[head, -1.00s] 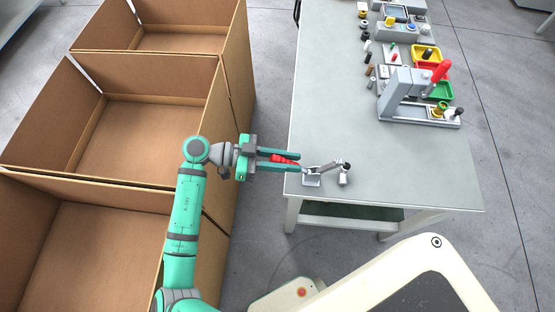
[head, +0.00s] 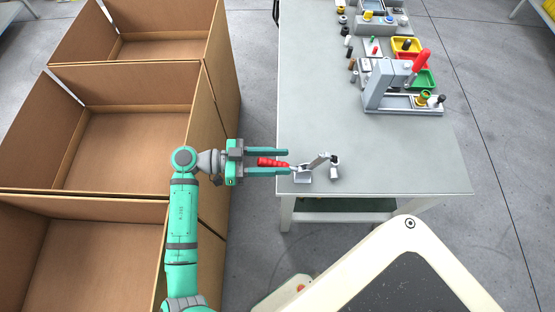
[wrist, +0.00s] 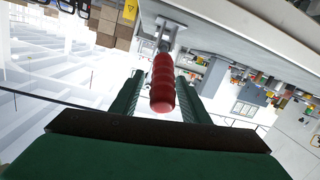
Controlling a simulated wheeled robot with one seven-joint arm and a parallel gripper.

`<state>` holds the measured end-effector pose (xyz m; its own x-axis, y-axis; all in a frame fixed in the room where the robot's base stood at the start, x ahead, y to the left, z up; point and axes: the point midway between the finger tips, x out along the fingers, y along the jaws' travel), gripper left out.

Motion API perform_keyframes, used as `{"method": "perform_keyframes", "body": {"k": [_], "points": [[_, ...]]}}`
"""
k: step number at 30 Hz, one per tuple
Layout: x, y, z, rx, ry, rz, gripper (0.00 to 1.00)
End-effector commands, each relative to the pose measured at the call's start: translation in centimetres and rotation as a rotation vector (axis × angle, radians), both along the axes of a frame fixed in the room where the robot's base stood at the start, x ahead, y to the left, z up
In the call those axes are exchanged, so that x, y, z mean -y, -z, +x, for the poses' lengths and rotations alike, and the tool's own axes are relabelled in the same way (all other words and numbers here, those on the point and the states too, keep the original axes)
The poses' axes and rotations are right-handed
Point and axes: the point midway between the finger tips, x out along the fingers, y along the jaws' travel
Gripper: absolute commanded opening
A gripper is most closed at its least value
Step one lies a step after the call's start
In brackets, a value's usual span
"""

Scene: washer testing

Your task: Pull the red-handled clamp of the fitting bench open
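The red-handled clamp sits at the near left corner of the grey bench (head: 400,165). Its red handle (head: 272,163) points left past the bench edge, and its metal body (head: 303,172) is on the bench top. My gripper (head: 287,162) is open, with one green finger on each side of the red handle and a gap visible to both. In the wrist view the red handle (wrist: 162,85) lies between the two fingers (wrist: 160,98), its end towards the palm. Whether a finger touches the handle cannot be told for sure.
Large open cardboard boxes (head: 125,130) stand left of my arm. A grey press with another red handle (head: 420,62) stands farther back on the bench, near yellow (head: 407,46) and green (head: 424,80) trays. The bench's front middle is clear.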

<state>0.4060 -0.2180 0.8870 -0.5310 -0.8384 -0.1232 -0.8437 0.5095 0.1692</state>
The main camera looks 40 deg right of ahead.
Motion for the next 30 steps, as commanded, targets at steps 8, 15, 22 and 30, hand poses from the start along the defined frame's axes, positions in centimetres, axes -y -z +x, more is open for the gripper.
{"method": "perform_keyframes", "body": {"k": [8, 15, 22, 30], "points": [[-0.1, -0.5, 0.0, 0.001, -0.001, 0.001, 0.42], [-0.5, -4.0, -0.6, 0.003, -0.003, -0.001, 0.42], [-2.0, -7.8, -3.5, 0.004, -0.002, -0.002, 0.42], [-3.8, -10.2, -6.8, 0.002, -0.004, -0.001, 0.42]]}}
